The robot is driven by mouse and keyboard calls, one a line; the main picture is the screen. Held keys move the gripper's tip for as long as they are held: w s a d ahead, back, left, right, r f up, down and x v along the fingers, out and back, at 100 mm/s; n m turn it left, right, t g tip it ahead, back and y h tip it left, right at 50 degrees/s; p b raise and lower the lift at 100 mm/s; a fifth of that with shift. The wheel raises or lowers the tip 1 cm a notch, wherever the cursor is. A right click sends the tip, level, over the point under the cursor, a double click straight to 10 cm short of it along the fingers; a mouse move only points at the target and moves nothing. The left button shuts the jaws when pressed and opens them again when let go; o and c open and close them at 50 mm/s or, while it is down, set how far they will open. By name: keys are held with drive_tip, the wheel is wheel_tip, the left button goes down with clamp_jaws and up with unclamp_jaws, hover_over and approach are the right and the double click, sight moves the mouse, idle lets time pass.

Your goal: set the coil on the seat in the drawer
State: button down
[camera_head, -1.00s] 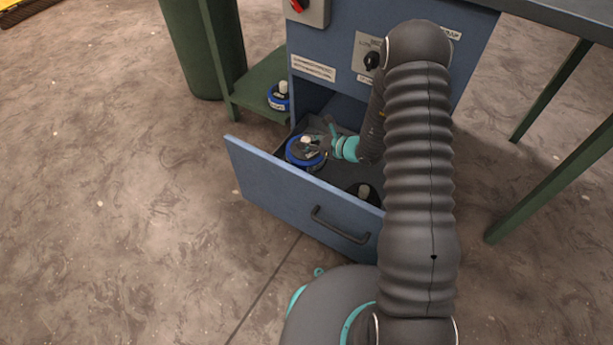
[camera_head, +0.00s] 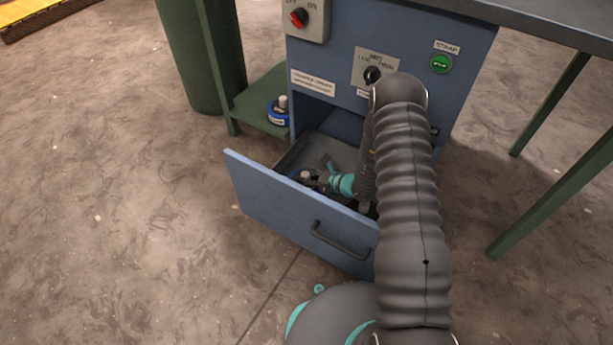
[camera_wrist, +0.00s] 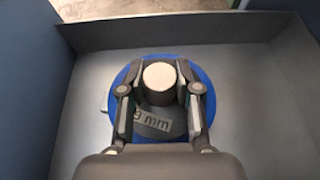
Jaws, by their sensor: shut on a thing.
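The coil (camera_wrist: 157,123) has a blue rim, a dark top, a pale-capped post and a label reading "9 mm" in part. My gripper (camera_wrist: 161,76) is shut on its post, one finger on each side. In the head view my gripper (camera_head: 322,181) is down inside the open blue drawer (camera_head: 275,205), and the coil's pale cap (camera_head: 306,174) shows behind the front panel. The wrist view shows the grey drawer floor (camera_wrist: 255,115) around the coil. Whether the coil touches the floor cannot be told. The seat is not visible; the coil or my arm may hide it.
Another blue coil (camera_head: 278,112) stands on the green shelf (camera_head: 250,107) left of the blue cabinet (camera_head: 325,50). The drawer front with its dark handle (camera_head: 340,240) and the side walls bound the space. Green table legs (camera_head: 560,185) stand at right.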

drive_tip(key=c, duration=0.8)
unclamp_jaws()
